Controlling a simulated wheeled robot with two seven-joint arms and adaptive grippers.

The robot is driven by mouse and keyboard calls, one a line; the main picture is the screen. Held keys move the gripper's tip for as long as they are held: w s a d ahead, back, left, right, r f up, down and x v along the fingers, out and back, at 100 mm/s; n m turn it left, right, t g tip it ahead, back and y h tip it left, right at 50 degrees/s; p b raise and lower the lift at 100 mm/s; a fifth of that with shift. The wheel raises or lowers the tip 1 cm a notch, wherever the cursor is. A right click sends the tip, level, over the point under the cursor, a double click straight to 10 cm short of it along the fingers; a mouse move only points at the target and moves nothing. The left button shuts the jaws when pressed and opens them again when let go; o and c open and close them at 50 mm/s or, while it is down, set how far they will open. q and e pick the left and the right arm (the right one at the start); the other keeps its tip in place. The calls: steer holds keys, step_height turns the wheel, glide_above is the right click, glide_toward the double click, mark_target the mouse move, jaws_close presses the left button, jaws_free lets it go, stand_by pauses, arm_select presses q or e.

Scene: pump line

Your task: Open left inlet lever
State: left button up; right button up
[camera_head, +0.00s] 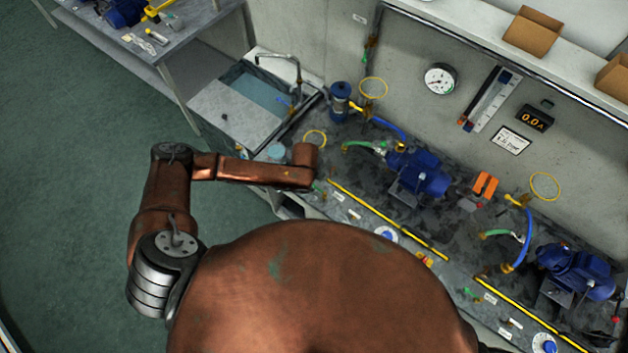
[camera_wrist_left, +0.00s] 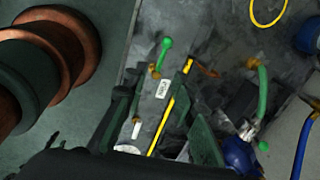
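A small lever with a green handle (camera_wrist_left: 164,52) and a brass-coloured base stands on the grey bench top, beside a white label (camera_wrist_left: 162,89). I take it for the left inlet lever; its green part (camera_head: 317,186) shows at the end of my left arm in the head view. My left gripper (camera_wrist_left: 160,103) has its dark fingers apart, with bench and a yellow strip visible between them. The lever lies just beyond the fingertips, and no contact shows. In the head view my arm mostly hides this gripper. My right gripper is not in view.
A blue pump (camera_head: 422,172) with green and blue hoses stands right of my left arm, and a second blue pump (camera_head: 575,268) farther right. A yellow strip (camera_head: 385,218) runs along the bench. A sink (camera_head: 255,92) is behind the arm.

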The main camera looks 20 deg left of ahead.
arm_select(q)
step_height(320, 180, up, 12)
steer(key=s, duration=0.2)
steer(key=shift+s+a, duration=0.15)
steer(key=shift+a, duration=0.2)
steer(key=shift+d+f, duration=0.1)
steer(key=shift+f, duration=0.05)
stand_by(0.4)
